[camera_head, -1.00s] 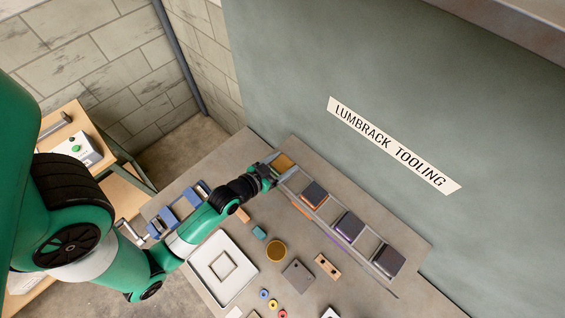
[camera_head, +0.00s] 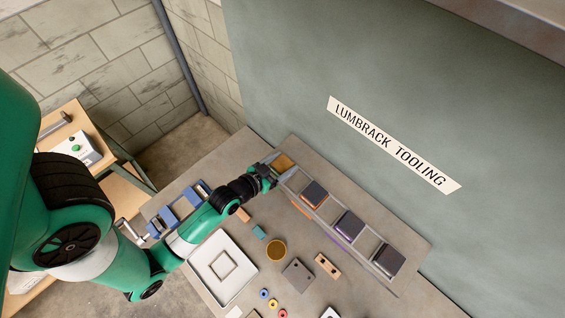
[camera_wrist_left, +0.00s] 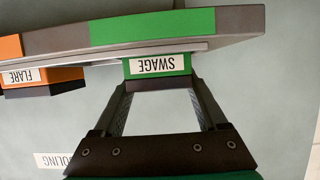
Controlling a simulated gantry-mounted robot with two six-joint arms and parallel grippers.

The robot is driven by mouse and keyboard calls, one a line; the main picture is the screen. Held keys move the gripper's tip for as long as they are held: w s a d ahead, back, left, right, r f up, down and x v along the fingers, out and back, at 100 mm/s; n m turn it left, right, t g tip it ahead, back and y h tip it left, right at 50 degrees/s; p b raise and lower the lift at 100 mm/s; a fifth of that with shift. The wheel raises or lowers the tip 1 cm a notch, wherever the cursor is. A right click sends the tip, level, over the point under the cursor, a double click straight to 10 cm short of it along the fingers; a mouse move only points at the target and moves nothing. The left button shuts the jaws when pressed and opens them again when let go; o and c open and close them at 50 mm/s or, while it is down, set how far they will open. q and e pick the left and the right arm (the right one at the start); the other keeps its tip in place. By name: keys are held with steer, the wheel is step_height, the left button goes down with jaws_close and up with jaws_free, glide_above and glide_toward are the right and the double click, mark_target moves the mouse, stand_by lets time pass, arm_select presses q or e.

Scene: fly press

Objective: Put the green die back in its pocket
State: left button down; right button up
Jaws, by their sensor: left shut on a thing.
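In the left wrist view, the green die (camera_wrist_left: 158,66) shows its green face with an upside-down SWAGE label. My left gripper (camera_wrist_left: 160,82) is shut on it, with one finger on each side. The die is right against the rack edge (camera_wrist_left: 70,40), in line with the green stripe (camera_wrist_left: 152,26); how deeply it is seated cannot be told. In the head view, my left gripper (camera_head: 271,173) is at the upper left end of the rack (camera_head: 330,212), and the green die is hidden or too small to make out. My right gripper is not in view.
A die labelled FLARE (camera_wrist_left: 42,78) sits beside the green one under an orange stripe. Dark-topped dies (camera_head: 314,193) (camera_head: 349,226) (camera_head: 388,260) fill other rack places. A white tray (camera_head: 207,279), a brass disc (camera_head: 275,251) and a grey plate (camera_head: 298,275) lie in front.

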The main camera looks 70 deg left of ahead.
arm_select(q)
steer(key=shift+r, duration=0.1)
jaws_free()
steer(key=v, duration=1.1)
steer(key=shift+s+b, duration=0.2)
steer(key=shift+b, duration=0.2)
steer(key=shift+d+r, duration=0.1)
steer(key=shift+r, duration=0.05)
